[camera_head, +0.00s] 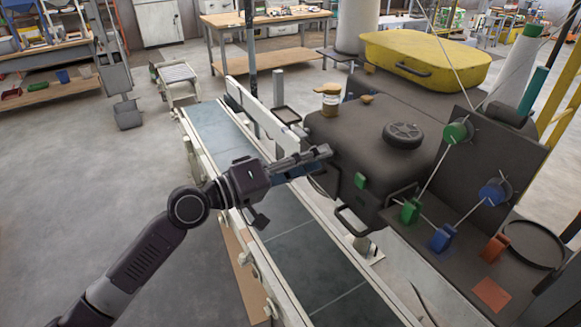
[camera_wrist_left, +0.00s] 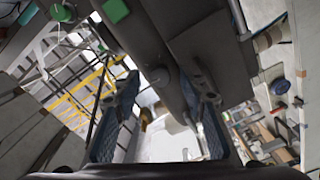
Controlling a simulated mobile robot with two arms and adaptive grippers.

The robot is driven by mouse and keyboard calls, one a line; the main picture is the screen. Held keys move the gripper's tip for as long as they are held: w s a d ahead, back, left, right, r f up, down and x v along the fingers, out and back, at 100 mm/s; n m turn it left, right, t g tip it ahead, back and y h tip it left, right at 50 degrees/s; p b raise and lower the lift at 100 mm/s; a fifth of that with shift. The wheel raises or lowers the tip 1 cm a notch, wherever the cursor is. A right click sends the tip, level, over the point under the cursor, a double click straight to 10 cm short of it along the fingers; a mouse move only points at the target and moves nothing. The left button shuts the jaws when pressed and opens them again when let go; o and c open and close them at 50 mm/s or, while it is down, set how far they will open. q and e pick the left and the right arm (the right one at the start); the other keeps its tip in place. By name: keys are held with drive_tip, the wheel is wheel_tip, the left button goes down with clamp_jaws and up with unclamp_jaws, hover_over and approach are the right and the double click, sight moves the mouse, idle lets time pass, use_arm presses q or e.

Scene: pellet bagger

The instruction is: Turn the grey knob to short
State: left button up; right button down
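My left gripper (camera_head: 322,160) is beside the front face of the dark machine box (camera_head: 350,130), above the conveyor. In the left wrist view its two blue-padded fingers (camera_wrist_left: 160,112) stand well apart with nothing held between them. A small round grey part (camera_wrist_left: 160,77), possibly the grey knob, shows on the dark housing just beyond the fingers; I cannot read its setting or any marking. In the head view the gripper covers that part of the box. I cannot tell whether a finger touches the housing. My right gripper is not in view.
A green block (camera_head: 361,180) sits on the box front, near the gripper, and a looped handle (camera_head: 352,219) is below it. A dark spoked wheel (camera_head: 403,135) lies on top. Green (camera_head: 410,211) and blue (camera_head: 443,237) parts with rods stand at right. The conveyor (camera_head: 300,245) is bare.

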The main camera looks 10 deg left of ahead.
use_arm(q)
drive_tip(key=v, duration=1.1)
